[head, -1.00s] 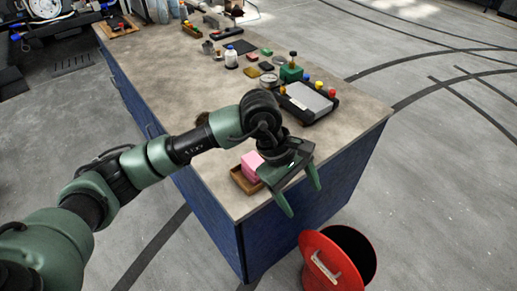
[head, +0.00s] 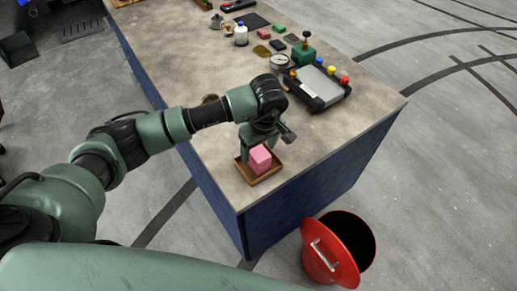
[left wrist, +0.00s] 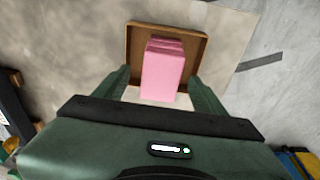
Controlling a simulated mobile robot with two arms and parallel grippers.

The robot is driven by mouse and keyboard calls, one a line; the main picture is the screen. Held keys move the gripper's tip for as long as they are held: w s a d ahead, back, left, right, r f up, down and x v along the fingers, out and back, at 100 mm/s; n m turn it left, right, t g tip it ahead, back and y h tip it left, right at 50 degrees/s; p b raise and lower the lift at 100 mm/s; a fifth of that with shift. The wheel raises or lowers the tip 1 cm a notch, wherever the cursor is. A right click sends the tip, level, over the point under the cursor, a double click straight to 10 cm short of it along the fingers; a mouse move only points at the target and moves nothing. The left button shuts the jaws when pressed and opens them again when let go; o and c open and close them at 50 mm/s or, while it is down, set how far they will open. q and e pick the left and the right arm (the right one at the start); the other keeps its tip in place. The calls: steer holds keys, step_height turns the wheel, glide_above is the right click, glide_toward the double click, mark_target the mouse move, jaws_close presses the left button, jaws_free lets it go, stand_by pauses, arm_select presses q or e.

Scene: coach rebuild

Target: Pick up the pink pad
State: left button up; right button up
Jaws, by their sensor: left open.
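The pink pad (head: 259,158) sits in a small brown wooden tray (head: 262,179) near the front corner of the bench. It looks like a stack of pink pads; the left wrist view shows layered pink blocks (left wrist: 163,72) in the tray (left wrist: 133,45). My left gripper (head: 257,148) is just over the tray, partly hidden by its own wrist. In the left wrist view its two fingers (left wrist: 163,88) are open, one on each side of the pink stack, with gaps visible. My right gripper is not in view.
A black control box (head: 318,86) with coloured knobs, a green block (head: 303,52), a gauge (head: 280,63) and small pads stand farther back on the bench (head: 180,60). A red bin (head: 330,258) with a tilted lid stands on the floor beside the bench.

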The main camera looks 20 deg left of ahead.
mark_target(259, 152)
arm_select(q)
steer(key=c, duration=1.2)
steer(key=shift+c, duration=1)
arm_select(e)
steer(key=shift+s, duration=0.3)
